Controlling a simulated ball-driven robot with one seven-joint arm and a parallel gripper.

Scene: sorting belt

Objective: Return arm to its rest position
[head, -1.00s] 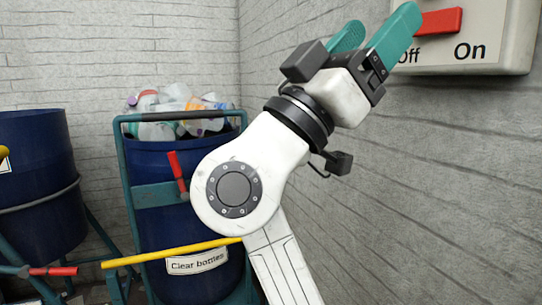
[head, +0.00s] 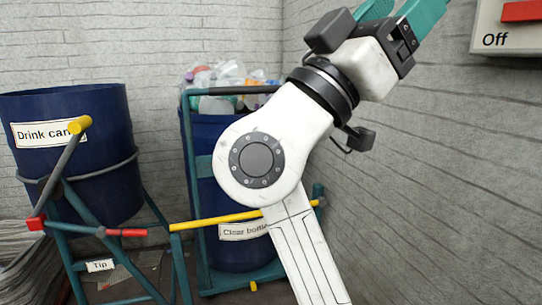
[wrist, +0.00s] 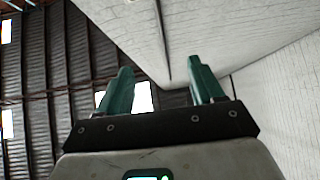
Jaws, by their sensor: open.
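My white arm rises from the bottom of the head view, past a round grey joint, towards the upper right. My gripper (head: 408,10) is at the top right, with two teal fingers spread apart and nothing between them. The fingertips are partly cut off by the frame's top edge. In the wrist view my gripper (wrist: 160,70) also shows open and empty, both fingers pointing up towards the roof and a pale wall surface.
A switch panel (head: 512,40) marked "Off", with a red lever, is on the right wall near my gripper. A "Clear bottles" bin (head: 212,130) stands behind my arm, filled with bottles (head: 225,75). A "Drink cans" bin (head: 110,170) on a tipping frame stands left.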

